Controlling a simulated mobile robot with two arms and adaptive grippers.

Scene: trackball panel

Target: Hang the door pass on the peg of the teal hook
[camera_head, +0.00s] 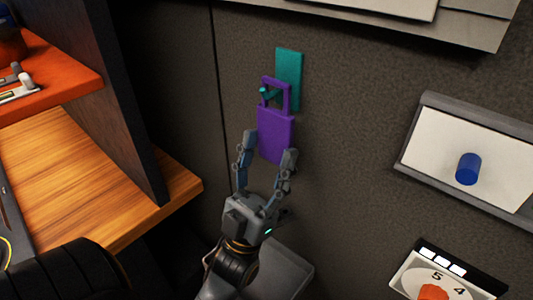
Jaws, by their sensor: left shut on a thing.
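The purple door pass (275,135) is upright, with a square loop at its top. The teal hook (291,66) is a flat plate on the dark wall with a short peg (265,92). The peg shows within the loop, its round tip in front of the loop's left bar, so the loop appears to be around the peg. The loop's top bar is above the peg; whether they touch, I cannot tell. My left gripper (268,150) is shut on the lower part of the pass, from below. My right gripper is not in view.
A white panel with a blue knob (468,169) juts out at the right, with a dial (433,291) below it. A wooden shelf (100,185) and an orange shelf (60,75) are at the left. The wall around the hook is clear.

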